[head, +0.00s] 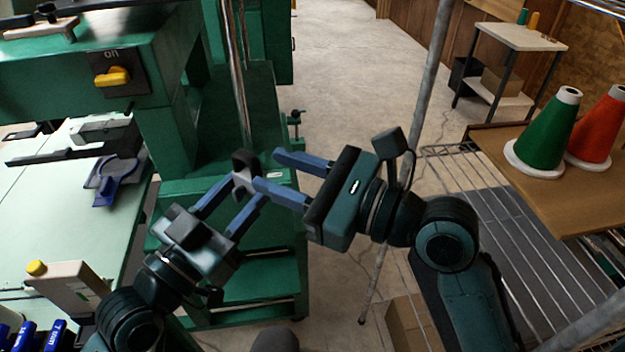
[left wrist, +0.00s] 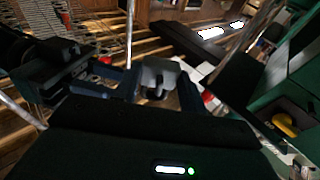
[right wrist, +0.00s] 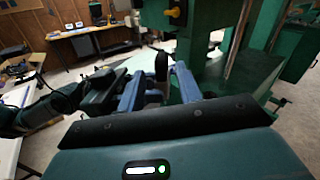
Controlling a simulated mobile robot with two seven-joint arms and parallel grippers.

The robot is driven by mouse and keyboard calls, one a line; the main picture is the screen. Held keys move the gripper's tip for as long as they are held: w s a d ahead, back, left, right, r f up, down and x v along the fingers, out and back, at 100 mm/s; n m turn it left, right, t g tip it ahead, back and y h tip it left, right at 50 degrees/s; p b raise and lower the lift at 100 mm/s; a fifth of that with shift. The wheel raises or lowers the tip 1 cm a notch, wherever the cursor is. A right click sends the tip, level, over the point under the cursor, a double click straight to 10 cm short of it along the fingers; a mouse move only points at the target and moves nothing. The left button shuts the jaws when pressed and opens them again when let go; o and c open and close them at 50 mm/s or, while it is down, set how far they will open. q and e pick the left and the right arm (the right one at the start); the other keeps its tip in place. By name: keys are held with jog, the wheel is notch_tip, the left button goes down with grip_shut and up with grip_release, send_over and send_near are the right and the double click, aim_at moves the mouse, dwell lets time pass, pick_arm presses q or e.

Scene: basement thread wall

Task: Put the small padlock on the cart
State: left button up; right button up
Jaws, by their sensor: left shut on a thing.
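The small padlock (head: 245,180), with a pale grey body and a dark upper part, is held in the air by my left gripper (head: 240,190), which is shut on it. It also shows in the left wrist view (left wrist: 157,75) and, as a dark shape, in the right wrist view (right wrist: 161,66). My right gripper (head: 267,168) is open, its blue fingers pointing left with their tips close to the padlock. Whether they touch it is unclear. A green tiered stand (head: 258,263) below both grippers may be the cart; its top is partly hidden by my arms.
A green machine with a yellow switch (head: 112,77) and a pale worktable (head: 60,215) are at left. A wire rack (head: 500,210) and a wooden shelf with green (head: 548,130) and red (head: 598,130) thread cones are at right. Open floor (head: 340,60) lies behind.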

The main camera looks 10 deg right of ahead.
aim_at(252, 163)
jog(key=x, duration=0.7)
jog(key=shift+w+a+r, duration=0.1)
jog(key=shift+a, duration=0.1)
grip_shut()
pick_arm(q)
jog(key=o, duration=1.2)
